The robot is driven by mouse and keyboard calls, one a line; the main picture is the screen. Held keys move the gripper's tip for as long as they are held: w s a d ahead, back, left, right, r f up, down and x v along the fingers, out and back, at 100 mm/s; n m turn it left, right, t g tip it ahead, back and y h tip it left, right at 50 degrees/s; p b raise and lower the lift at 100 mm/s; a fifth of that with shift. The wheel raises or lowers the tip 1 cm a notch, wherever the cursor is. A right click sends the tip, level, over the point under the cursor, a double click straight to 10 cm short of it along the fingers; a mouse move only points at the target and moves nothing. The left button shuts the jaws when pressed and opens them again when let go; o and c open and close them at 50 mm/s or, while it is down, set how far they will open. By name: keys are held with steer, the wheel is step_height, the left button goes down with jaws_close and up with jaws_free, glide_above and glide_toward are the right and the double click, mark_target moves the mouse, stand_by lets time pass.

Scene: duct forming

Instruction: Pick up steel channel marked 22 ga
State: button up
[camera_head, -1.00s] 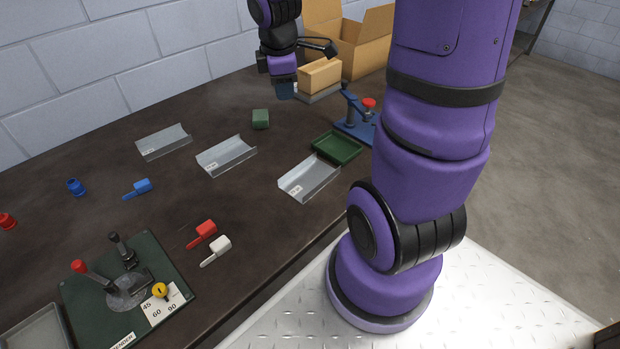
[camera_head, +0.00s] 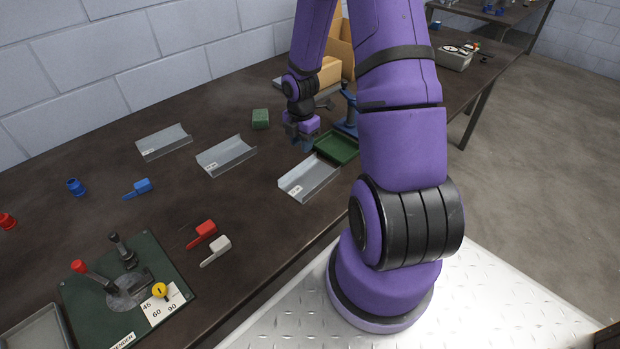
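Three steel channels with small white labels lie on the dark table: one at the back left (camera_head: 164,142), one in the middle (camera_head: 226,155) and one at the front right (camera_head: 309,178). The labels are too small to read, so I cannot tell which is marked 22 ga. My gripper (camera_head: 303,142) is low over the table, just behind the front-right channel and beside the green tray (camera_head: 337,148). It points down. Its fingers are small and partly hidden, and I cannot tell whether they are open or shut.
A green block (camera_head: 260,118) sits behind the middle channel. A blue clamp-like tool (camera_head: 347,118) and a cardboard box (camera_head: 346,52) stand behind my arm. A bender (camera_head: 128,287) and red (camera_head: 203,232), white (camera_head: 217,250) and blue (camera_head: 138,188) handled tools lie at left.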

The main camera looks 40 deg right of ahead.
mark_target(310, 176)
steer(key=shift+a+f, duration=0.15)
steer(key=shift+f, duration=3.95)
jaws_close()
